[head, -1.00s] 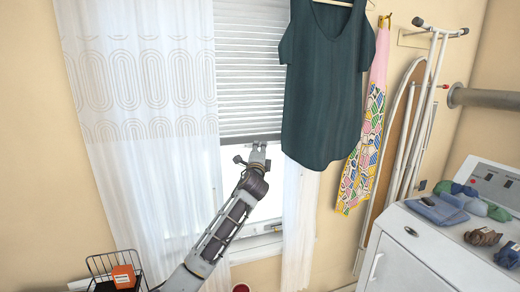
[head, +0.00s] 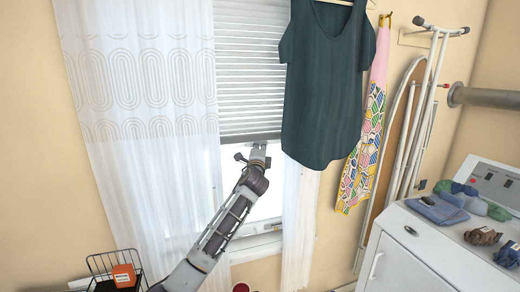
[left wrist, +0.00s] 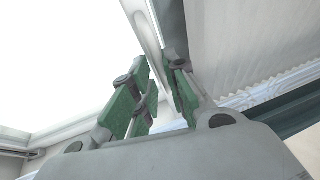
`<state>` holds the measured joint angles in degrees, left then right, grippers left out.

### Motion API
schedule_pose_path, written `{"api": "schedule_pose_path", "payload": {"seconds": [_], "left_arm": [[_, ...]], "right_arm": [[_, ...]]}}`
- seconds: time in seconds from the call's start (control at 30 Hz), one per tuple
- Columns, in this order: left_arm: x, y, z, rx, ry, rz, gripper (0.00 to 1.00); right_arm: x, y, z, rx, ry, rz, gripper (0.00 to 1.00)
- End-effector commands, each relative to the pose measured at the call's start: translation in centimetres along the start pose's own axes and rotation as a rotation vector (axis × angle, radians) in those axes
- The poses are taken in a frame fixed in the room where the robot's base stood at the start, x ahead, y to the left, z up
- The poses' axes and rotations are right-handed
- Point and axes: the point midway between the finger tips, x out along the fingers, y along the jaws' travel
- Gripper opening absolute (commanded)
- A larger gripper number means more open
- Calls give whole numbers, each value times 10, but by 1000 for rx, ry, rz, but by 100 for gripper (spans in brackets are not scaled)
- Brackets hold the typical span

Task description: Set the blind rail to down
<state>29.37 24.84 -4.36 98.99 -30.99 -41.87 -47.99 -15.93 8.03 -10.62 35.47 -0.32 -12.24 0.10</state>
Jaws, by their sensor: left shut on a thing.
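The white slatted blind (head: 248,75) hangs in the window, lowered over its upper part. Its bottom rail (head: 235,138) is about level with the middle of the window opening, with bright glass below. My left gripper (head: 258,148) reaches up from below and is shut on the rail near its right part. In the left wrist view the green-padded fingers (left wrist: 160,95) stand on either side of the pale rail (left wrist: 148,35). The fingertips are partly hidden by the rail in the head view. My right gripper is not in view.
A sheer curtain (head: 145,120) hangs left of the blind, and another strip (head: 299,220) hangs to the right. A dark green top (head: 328,90) hangs close to the gripper's right. The sill (head: 255,247) is below. A white appliance (head: 415,255) with folded clothes stands at right.

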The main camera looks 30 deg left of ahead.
Motion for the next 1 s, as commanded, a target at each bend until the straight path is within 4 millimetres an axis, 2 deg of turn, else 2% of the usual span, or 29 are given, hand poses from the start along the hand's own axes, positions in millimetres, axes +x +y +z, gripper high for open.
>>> {"api": "schedule_pose_path", "payload": {"seconds": [0.33, 0.57, 0.7, 0.77, 1.0], "left_arm": [[-1, 0, 0, 7, 0, -8, 0], [-3, 15, -1, 7, -1, -4, 0], [-5, 28, -2, 6, 0, -3, 0], [-6, 34, -2, 4, 0, -2, 0], [-11, 64, -4, 4, -1, -1, 0]], "right_arm": [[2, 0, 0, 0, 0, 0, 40], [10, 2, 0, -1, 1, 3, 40], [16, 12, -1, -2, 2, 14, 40], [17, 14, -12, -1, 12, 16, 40], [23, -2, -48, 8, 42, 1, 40]]}}
